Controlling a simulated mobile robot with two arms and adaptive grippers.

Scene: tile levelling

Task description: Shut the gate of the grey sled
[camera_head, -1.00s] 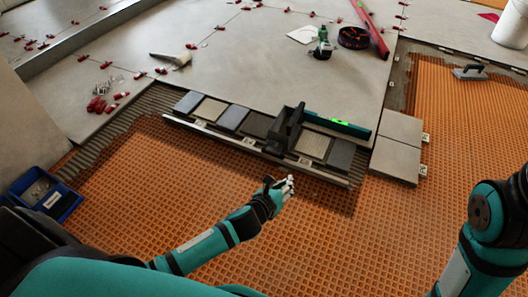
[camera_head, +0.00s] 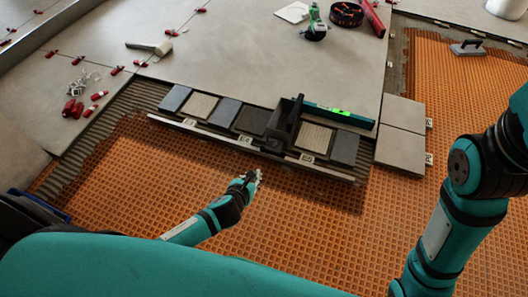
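A dark grey sled-like block (camera_head: 283,128) with upright walls stands across the row of small tiles, near the middle of the picture. Its gate cannot be made out clearly at this size. My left gripper (camera_head: 254,178) is over the orange mat, in front of the rail and a little to the left of the sled, apart from it. Nothing shows in its pale fingertips, but their opening is too small to judge. My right arm comes in at the right edge; its gripper is out of the picture.
Small grey and beige tiles (camera_head: 199,105) lie along a metal rail (camera_head: 213,137) with tags. A teal level (camera_head: 338,116) lies behind the sled. Larger tiles (camera_head: 399,150) sit to the right. A mallet (camera_head: 160,47) lies at the back left. Orange mat (camera_head: 130,185) is bare in front.

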